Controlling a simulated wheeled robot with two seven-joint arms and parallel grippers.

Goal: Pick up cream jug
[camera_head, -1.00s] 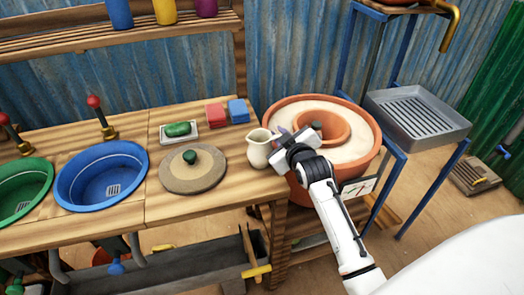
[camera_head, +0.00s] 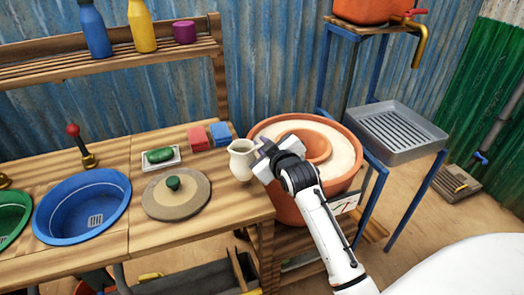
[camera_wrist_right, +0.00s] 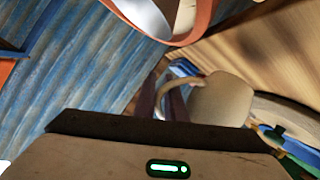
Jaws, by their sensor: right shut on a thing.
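The cream jug (camera_head: 241,161) is a small pale pitcher at the right end of the wooden counter (camera_head: 225,210), upright in the head view. My right gripper (camera_head: 265,160) comes from the right and is shut on the jug's handle side. The jug appears slightly above the counter top; the gap beneath it is hard to judge. In the right wrist view the jug (camera_wrist_right: 224,98) shows beside the gripper fingers (camera_wrist_right: 163,103), its curved handle reaching toward them. The exact grip contact is partly hidden. My left gripper is not in view.
A large terracotta pot (camera_head: 350,178) with a smaller bowl inside stands close to the right of the jug. A round stone lid (camera_head: 160,202), red block (camera_head: 198,138) and blue block (camera_head: 221,133) lie to its left. A blue basin (camera_head: 60,225) is farther left.

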